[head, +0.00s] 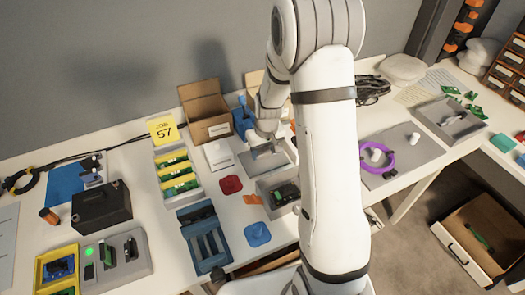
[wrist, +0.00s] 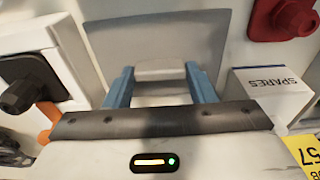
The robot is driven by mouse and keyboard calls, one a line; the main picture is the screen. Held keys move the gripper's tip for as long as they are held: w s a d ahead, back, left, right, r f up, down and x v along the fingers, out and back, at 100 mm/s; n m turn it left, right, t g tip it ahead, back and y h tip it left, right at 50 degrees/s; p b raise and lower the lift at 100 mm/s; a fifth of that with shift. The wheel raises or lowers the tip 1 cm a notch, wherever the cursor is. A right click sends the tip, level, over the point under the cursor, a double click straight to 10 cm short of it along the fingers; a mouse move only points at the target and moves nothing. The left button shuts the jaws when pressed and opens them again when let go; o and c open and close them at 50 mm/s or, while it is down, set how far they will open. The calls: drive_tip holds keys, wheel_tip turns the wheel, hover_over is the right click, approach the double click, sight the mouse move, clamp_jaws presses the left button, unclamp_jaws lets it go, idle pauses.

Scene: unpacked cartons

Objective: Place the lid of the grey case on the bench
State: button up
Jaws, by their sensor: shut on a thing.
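The lid of the grey case is a flat grey plate (head: 272,163). In the wrist view the lid (wrist: 155,38) lies beyond the blue fingertips, with a light bar between them. My gripper (head: 262,148) is shut on the lid; its blue fingers also show in the wrist view (wrist: 160,88). The open grey case (head: 263,190) stands just in front of the lid on the white bench (head: 215,225), with dark and green parts inside. My arm hides the right of the case. I cannot tell whether the lid touches the bench.
A white SPARES box (wrist: 270,92) stands beside the lid, and a red part (head: 230,185) lies nearer. An orange piece (head: 252,198) and a blue part (head: 257,234) lie by the case. An open carton (head: 205,110) stands behind. A white box with a black knob (wrist: 35,80) stands opposite SPARES.

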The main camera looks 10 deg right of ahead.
sight(266, 162)
drive_tip(key=shift+f, duration=0.25)
drive_tip(key=o, duration=1)
drive_tip(key=shift+r, duration=0.1)
wheel_tip(266, 162, up, 12)
drive_tip(key=s, duration=0.2)
drive_tip(key=s+r, duration=0.3)
drive_tip(key=s, duration=0.4)
drive_tip(key=s+r+m, duration=0.1)
drive_tip(key=s+r, duration=0.2)
drive_tip(key=s, duration=0.4)
drive_tip(key=s+r+m+t, duration=0.1)
drive_tip(key=s+r, duration=0.2)
drive_tip(key=s, duration=0.4)
drive_tip(key=shift+s+a+r, duration=0.15)
drive_tip(key=shift+s+r, duration=0.15)
drive_tip(key=shift+r, duration=0.1)
